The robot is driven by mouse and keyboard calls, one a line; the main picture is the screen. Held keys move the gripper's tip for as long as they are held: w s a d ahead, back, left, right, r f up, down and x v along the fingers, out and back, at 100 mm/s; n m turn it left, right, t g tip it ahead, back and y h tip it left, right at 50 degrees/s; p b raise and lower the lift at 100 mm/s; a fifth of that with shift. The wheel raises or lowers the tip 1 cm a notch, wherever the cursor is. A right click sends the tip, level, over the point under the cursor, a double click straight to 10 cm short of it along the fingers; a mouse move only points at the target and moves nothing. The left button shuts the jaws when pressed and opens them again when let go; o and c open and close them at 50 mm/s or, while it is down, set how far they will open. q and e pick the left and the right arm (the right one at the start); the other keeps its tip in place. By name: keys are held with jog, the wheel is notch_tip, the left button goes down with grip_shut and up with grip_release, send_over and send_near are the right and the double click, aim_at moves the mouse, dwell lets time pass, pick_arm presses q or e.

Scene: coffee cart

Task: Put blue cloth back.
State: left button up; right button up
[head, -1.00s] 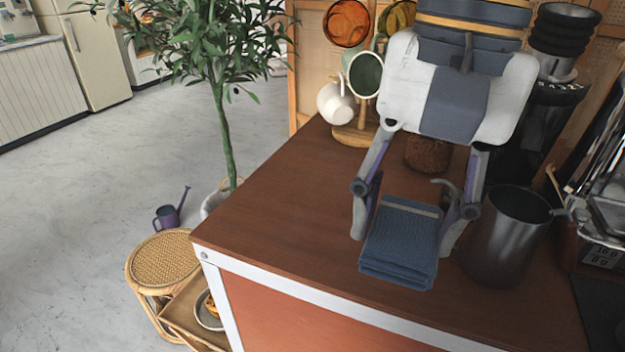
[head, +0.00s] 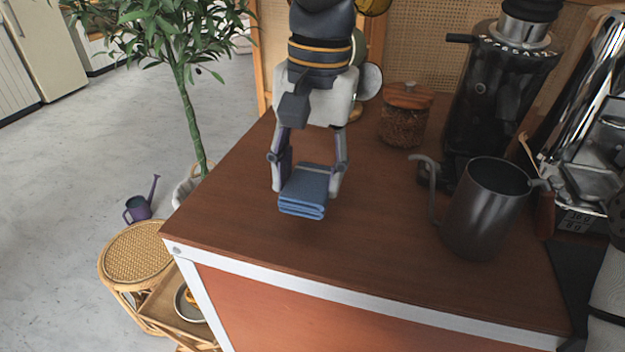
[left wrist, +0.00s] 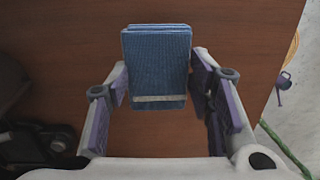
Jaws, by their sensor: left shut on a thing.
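The folded blue cloth (head: 303,194) is held between the two fingers of my left gripper (head: 308,178), over the left part of the brown counter top (head: 350,245). The cloth also shows in the left wrist view (left wrist: 157,60), flat and neatly folded, with a pale strip along its near edge. The fingers press on its two sides. I cannot tell whether its underside touches the counter. My right gripper is not in view.
A dark metal pitcher (head: 485,215) stands to the right of the cloth. Behind are a jar with a wooden lid (head: 405,115) and a black grinder (head: 490,100). The counter between cloth and pitcher is clear. A rattan stool (head: 137,252) stands on the floor at left.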

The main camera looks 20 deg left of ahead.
aim_at(307, 177)
pick_arm(q)
jog(key=shift+w+a+f, duration=0.15)
jog(key=shift+f, duration=0.9)
jog(key=shift+w+a+f, duration=0.15)
jog(key=shift+f, duration=0.85)
jog(key=shift+f, duration=0.1)
jog(key=o, duration=1.3)
jog(key=shift+c, duration=0.2)
jog(key=r, duration=0.8)
jog(key=d+r, duration=0.1)
jog(key=r, duration=0.3)
jog(key=shift+w+r, duration=0.1)
jog(key=shift+w, duration=0.2)
jog(key=shift+a, duration=0.1)
